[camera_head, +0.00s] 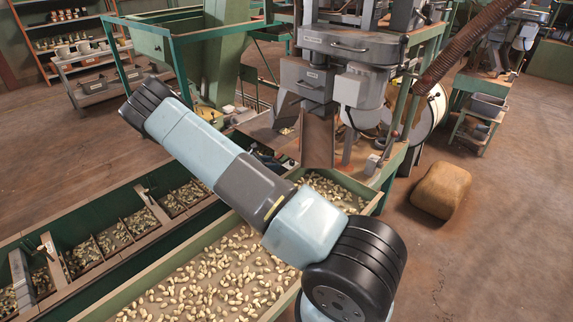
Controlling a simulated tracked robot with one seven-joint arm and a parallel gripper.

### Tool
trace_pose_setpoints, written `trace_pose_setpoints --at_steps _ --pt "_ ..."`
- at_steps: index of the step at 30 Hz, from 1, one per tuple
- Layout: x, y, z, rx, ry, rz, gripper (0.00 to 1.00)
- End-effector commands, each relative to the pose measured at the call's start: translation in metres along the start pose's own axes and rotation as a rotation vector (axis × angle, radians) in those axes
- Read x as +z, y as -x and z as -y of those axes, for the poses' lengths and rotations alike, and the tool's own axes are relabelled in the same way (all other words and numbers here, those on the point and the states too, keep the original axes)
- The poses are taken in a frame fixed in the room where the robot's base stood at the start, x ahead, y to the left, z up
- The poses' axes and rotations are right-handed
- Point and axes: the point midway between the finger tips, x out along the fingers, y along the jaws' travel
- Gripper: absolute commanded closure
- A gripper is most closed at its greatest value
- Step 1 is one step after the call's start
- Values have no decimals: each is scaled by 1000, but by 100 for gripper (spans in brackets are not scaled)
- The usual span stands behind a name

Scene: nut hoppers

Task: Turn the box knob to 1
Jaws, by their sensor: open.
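A light grey box (362,87) is mounted on the front of the grey machine (350,45), at the upper middle of the view. A knob on it is too small to make out, and so is any number setting. Left of this box is a darker grey housing (307,80) with a small label, above a metal chute. My arm crosses the middle of the view from lower right to upper left, well in front of the machine. I cannot make out my gripper; it is hidden or outside the view.
A long green-edged tray (110,312) of nuts runs below the machine, partly behind my arm. Divided hopper bins (72,245) lie at left. A brown sack (441,190) stands on the floor at right, with clear floor around it. Shelves (95,75) stand at the back left.

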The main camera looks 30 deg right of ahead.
Motion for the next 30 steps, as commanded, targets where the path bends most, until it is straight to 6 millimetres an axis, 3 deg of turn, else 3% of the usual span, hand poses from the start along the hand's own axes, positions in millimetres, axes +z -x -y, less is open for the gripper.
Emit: trace_pose_setpoints --at_steps 9,15,21,30 --pt "0 -58 1 -2 0 0 48" --pt "0 -85 1 -2 -1 0 48" --pt "0 -98 1 -1 -1 -1 48" --pt "0 -100 1 -1 -1 -1 48"
